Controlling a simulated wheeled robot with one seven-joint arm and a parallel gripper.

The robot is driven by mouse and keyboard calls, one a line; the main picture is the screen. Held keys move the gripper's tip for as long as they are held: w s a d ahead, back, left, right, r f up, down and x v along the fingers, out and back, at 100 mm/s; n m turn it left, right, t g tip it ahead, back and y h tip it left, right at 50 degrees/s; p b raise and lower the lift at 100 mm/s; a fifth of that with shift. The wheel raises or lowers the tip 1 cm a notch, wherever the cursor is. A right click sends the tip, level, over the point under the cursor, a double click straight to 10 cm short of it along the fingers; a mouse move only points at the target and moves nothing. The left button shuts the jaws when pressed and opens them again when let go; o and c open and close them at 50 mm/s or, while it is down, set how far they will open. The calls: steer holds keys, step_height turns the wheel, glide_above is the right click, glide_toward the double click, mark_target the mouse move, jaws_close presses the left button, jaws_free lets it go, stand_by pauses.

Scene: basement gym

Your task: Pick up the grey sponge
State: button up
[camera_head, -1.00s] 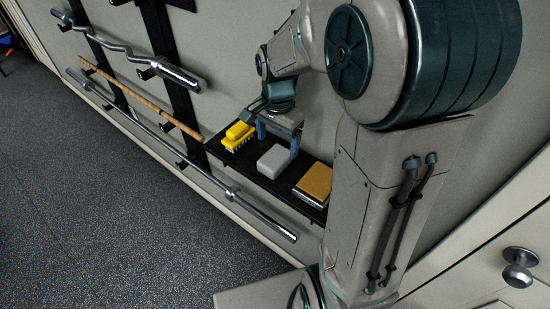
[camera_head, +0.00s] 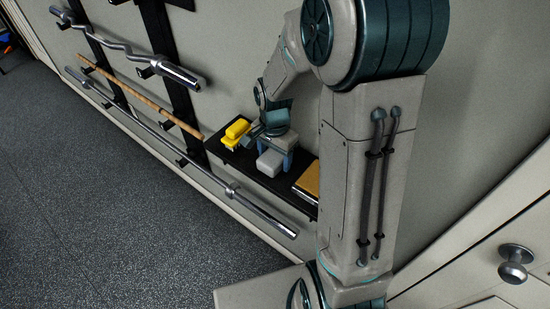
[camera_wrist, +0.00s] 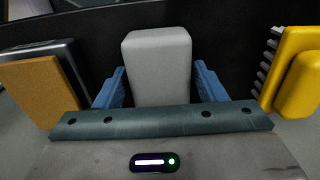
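The grey sponge (camera_head: 270,162) is a pale rounded block lying on a narrow black wall shelf (camera_head: 238,160). In the wrist view the sponge (camera_wrist: 158,65) stands in the middle, between my two blue fingers. My gripper (camera_head: 276,154) is low over the shelf, with one finger on each side of the sponge. The gripper (camera_wrist: 158,85) looks open; I cannot tell whether either finger touches the sponge. The sponge's near end in the wrist view is hidden by the gripper body.
A yellow brush (camera_head: 236,131), also in the wrist view (camera_wrist: 300,75), lies on one side of the sponge. A tan-topped block (camera_head: 308,182) lies on the other, close to a finger in the wrist view (camera_wrist: 38,92). Bars (camera_head: 180,160) hang on the wall left of the shelf.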

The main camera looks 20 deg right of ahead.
mark_target(274, 155)
steer(key=c, duration=0.6)
steer(key=shift+r, duration=0.1)
step_height(274, 155, up, 10)
steer(key=shift+f+b, duration=0.1)
steer(key=shift+b, duration=0.25)
steer(key=shift+o, duration=0.6)
